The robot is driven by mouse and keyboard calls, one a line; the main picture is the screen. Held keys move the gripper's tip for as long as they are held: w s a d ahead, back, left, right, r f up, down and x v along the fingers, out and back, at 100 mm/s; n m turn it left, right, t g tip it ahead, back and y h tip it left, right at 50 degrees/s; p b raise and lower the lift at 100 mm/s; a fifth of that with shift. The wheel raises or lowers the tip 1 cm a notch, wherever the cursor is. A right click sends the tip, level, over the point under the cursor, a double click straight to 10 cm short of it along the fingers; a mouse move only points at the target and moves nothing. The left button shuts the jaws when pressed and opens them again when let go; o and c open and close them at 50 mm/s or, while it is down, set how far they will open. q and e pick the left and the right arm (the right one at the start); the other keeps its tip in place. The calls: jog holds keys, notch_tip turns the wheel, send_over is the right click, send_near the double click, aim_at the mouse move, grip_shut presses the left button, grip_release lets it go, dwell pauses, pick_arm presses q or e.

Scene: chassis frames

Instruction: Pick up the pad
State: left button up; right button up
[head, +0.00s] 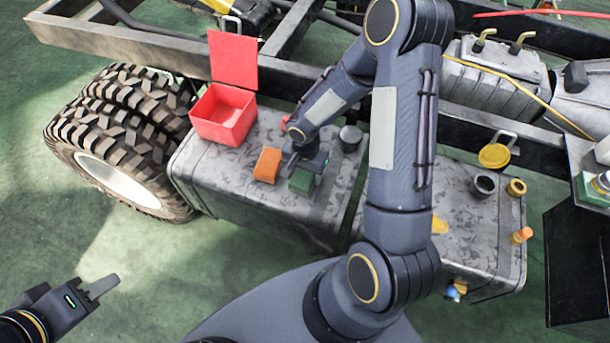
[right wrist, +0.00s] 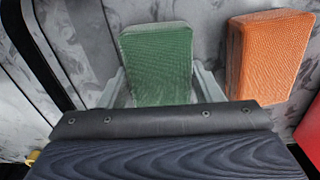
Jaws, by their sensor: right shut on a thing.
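The green pad (head: 302,180) is a textured block on the left grey tank top (head: 220,170). In the right wrist view the pad (right wrist: 158,62) stands between the two grey fingers. My right gripper (head: 305,167) is shut on it; I cannot tell whether the pad is lifted off the surface. An orange block (head: 267,165) of similar shape lies just left of it, apart from the gripper, and also shows in the right wrist view (right wrist: 268,55). My left gripper (head: 100,288) is low at the left, away from the tank, with no object visible in it; its finger gap is unclear.
An open red box (head: 222,115) with a raised lid stands on the tank's back left corner. A dark cylinder (head: 350,138) stands behind the pad. On the right tank are a dark cup (head: 484,185), a yellow ring (head: 516,187) and an orange-topped item (head: 522,235). A large tyre (head: 120,130) is left.

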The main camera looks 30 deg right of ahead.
aim_at(305, 173)
jog(key=shift+r, duration=0.15)
jog(key=shift+c, duration=0.4)
jog(key=shift+r, duration=0.25)
notch_tip(305, 173, up, 2)
jog(key=shift+r+p, duration=0.25)
jog(key=shift+p, duration=0.05)
jog(key=s+r, duration=0.9)
jog(key=s, duration=0.5)
jog(key=shift+d+r, duration=0.25)
jog(key=shift+r, duration=0.1)
